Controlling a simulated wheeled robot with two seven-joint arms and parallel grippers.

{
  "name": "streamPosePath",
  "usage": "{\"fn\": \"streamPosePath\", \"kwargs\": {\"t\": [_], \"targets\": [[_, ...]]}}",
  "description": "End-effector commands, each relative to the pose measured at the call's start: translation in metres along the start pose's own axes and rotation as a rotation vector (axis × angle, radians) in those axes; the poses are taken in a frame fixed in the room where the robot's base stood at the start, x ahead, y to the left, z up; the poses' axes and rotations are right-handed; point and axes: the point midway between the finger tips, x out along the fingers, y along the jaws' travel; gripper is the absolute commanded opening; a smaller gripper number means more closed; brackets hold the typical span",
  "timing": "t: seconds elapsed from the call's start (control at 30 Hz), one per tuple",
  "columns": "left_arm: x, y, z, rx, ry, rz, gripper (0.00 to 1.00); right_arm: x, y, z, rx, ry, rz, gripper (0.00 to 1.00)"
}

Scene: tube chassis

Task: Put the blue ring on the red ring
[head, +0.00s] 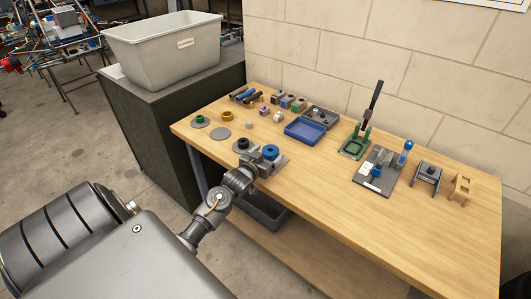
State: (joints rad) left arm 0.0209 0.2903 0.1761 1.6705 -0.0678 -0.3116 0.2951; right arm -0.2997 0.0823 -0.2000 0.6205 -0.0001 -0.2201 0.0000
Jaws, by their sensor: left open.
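The blue ring (271,151) is near the front edge of the wooden table, at the tip of my left gripper (267,160). My left gripper is open and reaches in from the lower left; its fingers are close to the blue ring. I cannot tell whether they touch it or stand around it. The gripper and wrist hide part of what lies under the ring. I cannot make out a red ring in this view. My right gripper is not in view.
A green ring (200,119), a yellow-orange ring (228,115), a grey disc (221,134) and a dark round piece (243,143) lie left of the gripper. A blue tray (305,132) and a green fixture (355,146) stand behind. The table's front right (400,235) is clear.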

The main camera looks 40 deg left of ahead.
Motion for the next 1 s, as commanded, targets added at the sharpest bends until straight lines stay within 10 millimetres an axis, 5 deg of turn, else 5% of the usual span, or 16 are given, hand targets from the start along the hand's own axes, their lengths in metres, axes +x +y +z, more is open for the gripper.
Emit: {"fn": "streamPosePath", "kwargs": {"t": [0.17, 0.7, 1.0], "targets": [[-0.007, 0.000, -0.010, 0.001, 0.001, 0.000, 0.80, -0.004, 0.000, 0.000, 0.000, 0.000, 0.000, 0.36], [-0.110, 0.000, -0.008, -0.001, 0.000, 0.000, 0.80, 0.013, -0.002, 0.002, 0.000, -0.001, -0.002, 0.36], [-0.122, 0.000, -0.010, -0.001, 0.000, 0.000, 0.80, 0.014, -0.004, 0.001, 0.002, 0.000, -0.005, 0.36]]}}
